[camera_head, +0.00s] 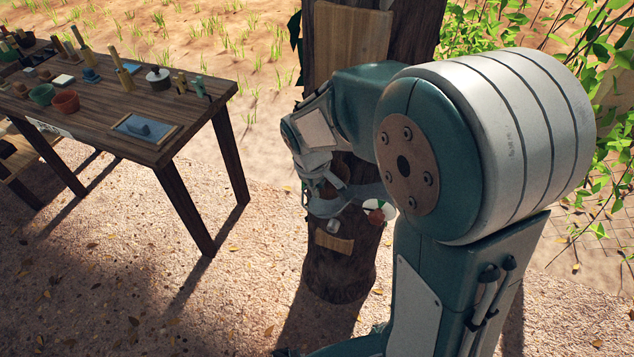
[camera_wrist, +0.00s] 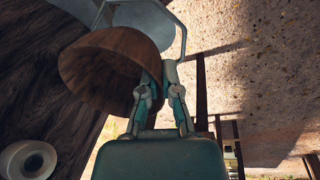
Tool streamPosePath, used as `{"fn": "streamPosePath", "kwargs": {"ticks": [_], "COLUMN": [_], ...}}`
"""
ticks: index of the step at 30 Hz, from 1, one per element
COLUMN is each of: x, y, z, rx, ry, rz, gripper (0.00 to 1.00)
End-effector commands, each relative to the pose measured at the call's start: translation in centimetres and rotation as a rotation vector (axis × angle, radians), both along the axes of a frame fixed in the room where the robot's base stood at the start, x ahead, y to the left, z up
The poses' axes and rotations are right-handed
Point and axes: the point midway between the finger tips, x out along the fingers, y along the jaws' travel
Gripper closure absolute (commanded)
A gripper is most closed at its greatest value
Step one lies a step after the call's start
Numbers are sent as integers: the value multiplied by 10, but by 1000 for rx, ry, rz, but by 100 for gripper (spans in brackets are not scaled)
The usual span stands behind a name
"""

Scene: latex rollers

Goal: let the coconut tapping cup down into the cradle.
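The coconut tapping cup (camera_wrist: 108,68) is a brown half-shell that fills the upper left of the wrist view, tilted in that picture. My gripper (camera_wrist: 160,85) has its two fingers on either side of the cup's right rim and appears closed on it. A grey-blue wire loop (camera_wrist: 183,38), seemingly the cradle, passes behind and beside the cup; I cannot tell whether they touch. In the head view my gripper (camera_head: 325,190) is at the front of the tree trunk (camera_head: 340,265), and my wrist and arm hide much of the cup and cradle.
A small wooden piece (camera_head: 334,243) is below my gripper. A wooden table (camera_head: 195,127) with pots and tools stands to the left. Foliage (camera_head: 600,190) is at right. The ground between table and trunk is clear.

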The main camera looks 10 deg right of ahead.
Motion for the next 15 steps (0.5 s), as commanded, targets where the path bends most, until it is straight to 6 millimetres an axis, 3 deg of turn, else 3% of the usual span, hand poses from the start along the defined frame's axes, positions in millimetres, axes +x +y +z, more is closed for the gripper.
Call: {"fn": "streamPosePath", "kwargs": {"ticks": [15], "x": [0], "y": [0], "z": [-36], "rx": [0], "ry": [2], "rz": [2], "gripper": [100]}}
